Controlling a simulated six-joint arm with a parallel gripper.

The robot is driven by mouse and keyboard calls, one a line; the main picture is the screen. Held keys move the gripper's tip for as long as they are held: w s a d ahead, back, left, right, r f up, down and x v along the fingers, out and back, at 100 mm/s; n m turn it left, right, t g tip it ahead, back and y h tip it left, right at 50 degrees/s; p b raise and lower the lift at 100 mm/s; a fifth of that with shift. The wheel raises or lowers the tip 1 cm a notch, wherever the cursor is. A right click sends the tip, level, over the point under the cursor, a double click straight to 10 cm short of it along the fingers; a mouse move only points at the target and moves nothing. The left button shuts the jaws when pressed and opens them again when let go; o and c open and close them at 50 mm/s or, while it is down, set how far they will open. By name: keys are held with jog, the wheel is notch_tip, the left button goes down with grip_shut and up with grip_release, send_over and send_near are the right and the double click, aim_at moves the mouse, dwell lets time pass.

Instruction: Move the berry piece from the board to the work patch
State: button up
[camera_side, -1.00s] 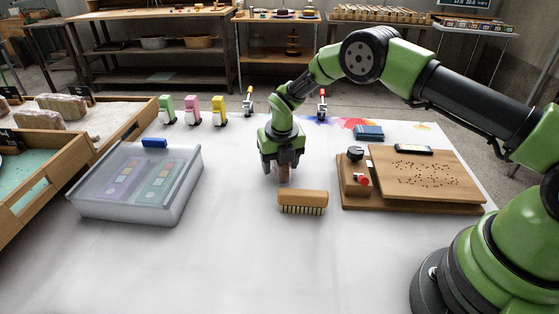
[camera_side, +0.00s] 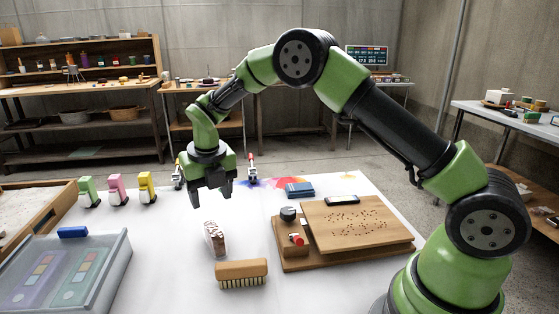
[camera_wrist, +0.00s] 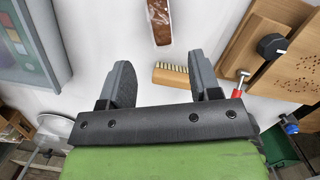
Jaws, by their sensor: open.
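The berry piece (camera_side: 214,238), a narrow brown slice with pale, speckled sides, stands on the white tabletop behind the brush. It also shows at the top of the wrist view (camera_wrist: 159,22), partly cut off. My gripper (camera_side: 211,200) is open and empty above the piece, apart from it. In the wrist view the two dark fingers (camera_wrist: 160,65) are spread with nothing between them. The wooden board (camera_side: 355,222), dotted with crumbs, lies on a wooden base to the right. No marked outline of a work patch can be made out around the piece.
A wooden brush (camera_side: 241,268) lies just in front of the piece. A clear lidded box (camera_side: 108,268) stands at left. A dark knob (camera_side: 288,214) and a red-tipped part (camera_side: 297,239) stick up beside the board. A blue block (camera_side: 300,189) lies behind it.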

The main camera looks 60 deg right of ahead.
jog(key=s+r+m+t+y, duration=0.1)
jog(key=s+r+m, duration=0.4)
jog(key=r+m, duration=0.3)
jog(key=s+r+m+t, duration=0.1)
jog(key=s+r+m, duration=0.4)
jog(key=r+m, duration=0.3)
jog(key=s+r+m+t+y, duration=0.1)
jog(key=s+m+t, duration=0.2)
jog(key=s+m, duration=1.5)
jog(key=shift+a+r+m+y, duration=0.3)
jog(key=shift+r+m+y, duration=0.1)
jog(key=shift+m, duration=0.4)
